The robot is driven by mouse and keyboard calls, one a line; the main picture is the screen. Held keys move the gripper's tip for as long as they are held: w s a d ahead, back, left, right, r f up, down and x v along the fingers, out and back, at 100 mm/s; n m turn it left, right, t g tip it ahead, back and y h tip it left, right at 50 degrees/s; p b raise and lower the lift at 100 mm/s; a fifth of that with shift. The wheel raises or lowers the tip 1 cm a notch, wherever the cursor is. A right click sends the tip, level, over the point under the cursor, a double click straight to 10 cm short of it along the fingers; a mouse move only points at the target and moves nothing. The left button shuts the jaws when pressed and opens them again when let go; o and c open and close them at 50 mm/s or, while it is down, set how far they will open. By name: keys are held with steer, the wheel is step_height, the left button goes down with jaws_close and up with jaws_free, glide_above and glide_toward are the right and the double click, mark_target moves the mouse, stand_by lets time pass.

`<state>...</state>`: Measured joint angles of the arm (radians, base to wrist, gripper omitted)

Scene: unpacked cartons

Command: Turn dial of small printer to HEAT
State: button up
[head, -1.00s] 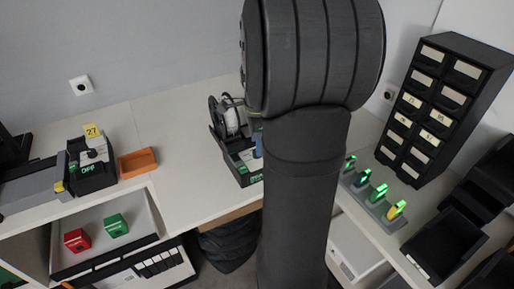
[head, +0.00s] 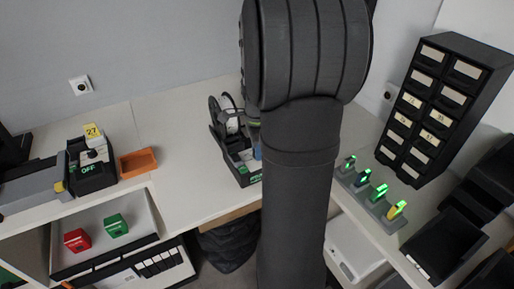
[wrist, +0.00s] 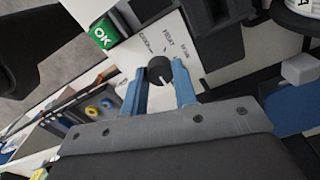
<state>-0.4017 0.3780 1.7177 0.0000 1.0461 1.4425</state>
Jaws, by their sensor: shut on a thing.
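The small printer (head: 232,140) is a dark unit with a white spool and a green-lit label on its front, partly hidden by my arm in the head view.
On the left of the table stand a device marked OFF (head: 90,172) and an orange tray (head: 138,163). A black drawer cabinet (head: 428,110) and a rack with several green-lit items (head: 372,198) are on the right.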

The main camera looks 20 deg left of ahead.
steer(key=shift+n, duration=0.3)
steer(key=n, duration=0.3)
steer(key=shift+n, duration=0.3)
steer(key=n, duration=0.3)
steer(key=shift+n, duration=0.3)
steer(key=n, duration=0.3)
steer(key=shift+n, duration=0.3)
steer(key=n, duration=0.3)
steer(key=shift+n, duration=0.3)
steer(key=n, duration=1.1)
steer(key=shift+r+n, duration=0.1)
steer(key=shift+n, duration=0.3)
